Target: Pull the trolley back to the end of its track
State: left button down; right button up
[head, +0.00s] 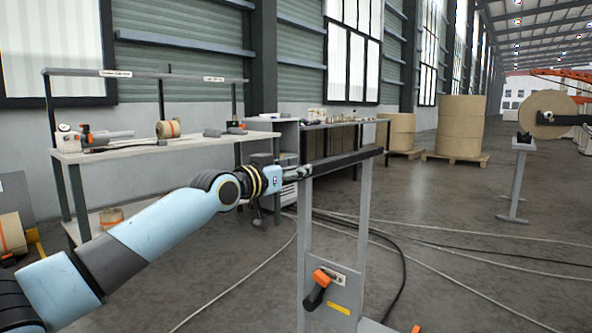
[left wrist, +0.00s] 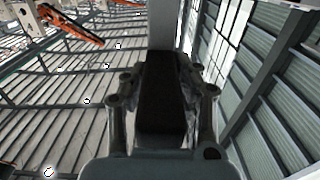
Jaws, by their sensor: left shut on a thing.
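The trolley (head: 363,215) stands in the middle foreground of the head view, a grey upright frame with a dark handle bar (head: 345,161) across its top. A plate low on the frame carries a black and orange lever (head: 318,287) and a yellow label. My left gripper (head: 301,173) is at the left end of the bar and shut on it. In the left wrist view the fingers (left wrist: 161,92) lie on both sides of the dark bar (left wrist: 160,100). The trolley's base and track are cut off below the head view. My right gripper is not in view.
A workbench (head: 110,153) with tools stands at left, and a second bench stands behind the trolley. Cables (head: 400,262) lie across the floor around the frame. Large brown rolls (head: 460,123) stand on pallets at the back. A grey post (head: 518,180) stands at right; open floor lies between.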

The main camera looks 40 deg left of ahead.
pick_arm(q)
jog(key=shift+a, duration=0.1)
jog(key=c, duration=1.4)
grip_release()
jog(key=shift+a, duration=0.1)
jog(key=o, duration=0.4)
jog(key=shift+a, duration=0.15)
jog(key=shift+c, duration=0.2)
jog(key=shift+s, duration=0.1)
jog(key=s, duration=0.6)
jog(key=shift+a, duration=0.25)
jog(key=shift+s, duration=0.65)
